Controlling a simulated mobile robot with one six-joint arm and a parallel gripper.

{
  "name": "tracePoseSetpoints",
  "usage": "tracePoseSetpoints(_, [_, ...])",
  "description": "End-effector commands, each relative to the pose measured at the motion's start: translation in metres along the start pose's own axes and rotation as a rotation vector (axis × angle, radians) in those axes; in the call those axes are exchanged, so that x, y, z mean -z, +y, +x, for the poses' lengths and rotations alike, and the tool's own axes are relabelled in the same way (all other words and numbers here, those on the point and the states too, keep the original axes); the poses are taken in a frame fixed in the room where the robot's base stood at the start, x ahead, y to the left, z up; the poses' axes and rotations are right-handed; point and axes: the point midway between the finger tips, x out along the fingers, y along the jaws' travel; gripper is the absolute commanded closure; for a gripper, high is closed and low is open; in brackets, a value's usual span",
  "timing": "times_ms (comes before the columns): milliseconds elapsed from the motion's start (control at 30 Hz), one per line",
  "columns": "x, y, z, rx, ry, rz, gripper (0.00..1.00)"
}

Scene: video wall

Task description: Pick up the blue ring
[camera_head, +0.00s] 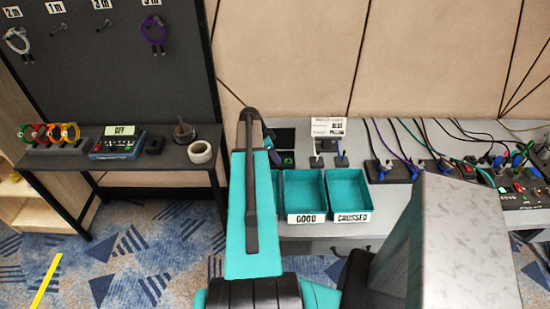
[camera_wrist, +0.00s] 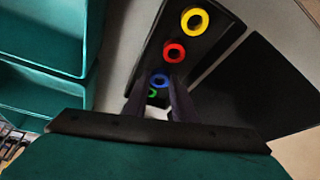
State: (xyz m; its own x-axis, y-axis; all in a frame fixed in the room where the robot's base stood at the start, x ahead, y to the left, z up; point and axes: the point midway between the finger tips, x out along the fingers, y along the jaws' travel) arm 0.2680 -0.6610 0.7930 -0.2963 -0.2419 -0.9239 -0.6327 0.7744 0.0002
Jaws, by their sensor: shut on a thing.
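The blue ring (camera_wrist: 159,81) shows in the wrist view on or just above a black panel (camera_wrist: 150,45), between my gripper's two dark fingers. My gripper (camera_wrist: 158,88) is shut on it. A green ring (camera_wrist: 152,93) shows just below it, partly hidden between the fingers. A red ring (camera_wrist: 174,52) and a yellow ring (camera_wrist: 195,21) lie farther along the same panel, apart from the fingers. Whether the blue ring is lifted off the panel cannot be told.
Teal trays (camera_head: 347,174) stand right of my arm on a grey bench; they also show in the wrist view (camera_wrist: 40,93). Power strips (camera_head: 389,171) and cables lie farther right. A dark table (camera_head: 110,163) at left holds coloured rolls, a device (camera_head: 118,146) and a tape roll (camera_head: 200,152).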

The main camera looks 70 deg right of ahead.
Motion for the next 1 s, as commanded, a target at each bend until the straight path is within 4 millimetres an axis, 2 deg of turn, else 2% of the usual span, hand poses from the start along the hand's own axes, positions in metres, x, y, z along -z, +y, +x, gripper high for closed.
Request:
tracePoseSetpoints(600, [0.026,0.000,-0.063,0.002,0.001,0.000,0.96])
tracePoseSetpoints(800, [0.032,0.000,-0.077,0.001,0.000,0.000,0.96])
tracePoseSetpoints(1000, [0.034,0.000,-0.082,0.001,0.000,0.000,0.96])
